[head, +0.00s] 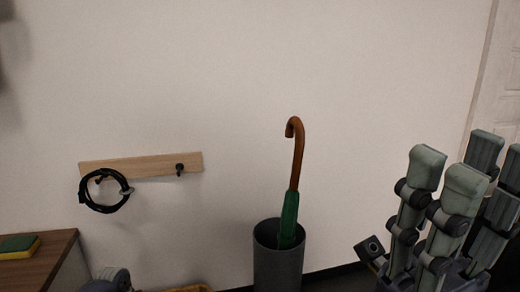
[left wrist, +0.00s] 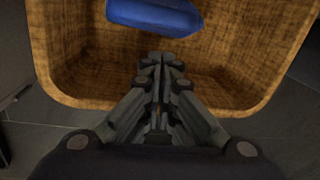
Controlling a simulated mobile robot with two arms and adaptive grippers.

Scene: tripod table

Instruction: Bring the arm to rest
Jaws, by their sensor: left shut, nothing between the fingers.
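My left gripper (left wrist: 163,60) is shut and empty in the left wrist view, its fingertips together over a woven basket (left wrist: 248,88). A blue object (left wrist: 155,15) lies in the basket beyond the fingertips, partly cut off by the frame. In the head view only a grey piece of my left arm (head: 108,281) shows at the bottom left; the left fingers are out of that picture. My right gripper (head: 462,170) stands at the right of the head view, fingers pointing up and spread apart, with nothing between them.
A grey bin (head: 278,262) holds a green umbrella (head: 289,218) with a brown hooked handle. A wooden rack (head: 150,166) on the wall carries a black cable coil (head: 86,197). A sponge (head: 20,246) lies on a wooden cabinet (head: 55,255) at the left.

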